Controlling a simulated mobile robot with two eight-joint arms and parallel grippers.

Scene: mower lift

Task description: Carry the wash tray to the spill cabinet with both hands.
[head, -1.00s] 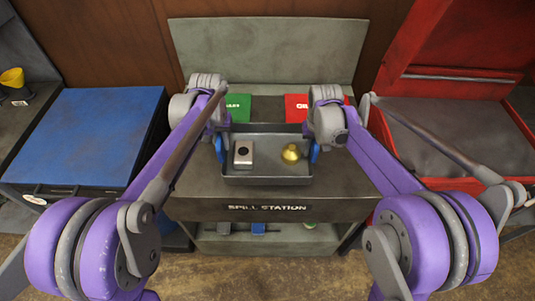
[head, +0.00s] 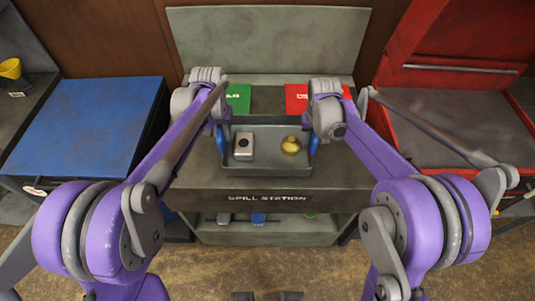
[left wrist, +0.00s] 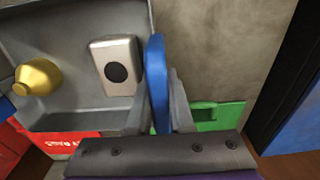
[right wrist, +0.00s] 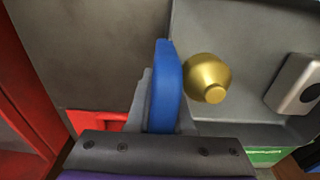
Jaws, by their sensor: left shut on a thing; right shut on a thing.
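The wash tray (head: 266,170) is a grey, shallow, rectangular tray with a blue handle at each end. It is level over the front middle of the spill station's top (head: 345,181); I cannot tell whether it touches it. In it are a silver box with a black disc (head: 244,147) and a brass knob-shaped piece (head: 291,146). My left gripper (head: 220,143) is shut on the left blue handle (left wrist: 157,75). My right gripper (head: 314,144) is shut on the right blue handle (right wrist: 166,80). My arms partly hide the handles in the head view.
A green box (head: 238,98) and a red box (head: 298,97) lie behind the tray. A blue-topped cabinet (head: 85,125) stands left, a red cabinet (head: 455,130) right. A lower shelf (head: 280,233) holds small items. Bare floor (head: 210,275) lies in front.

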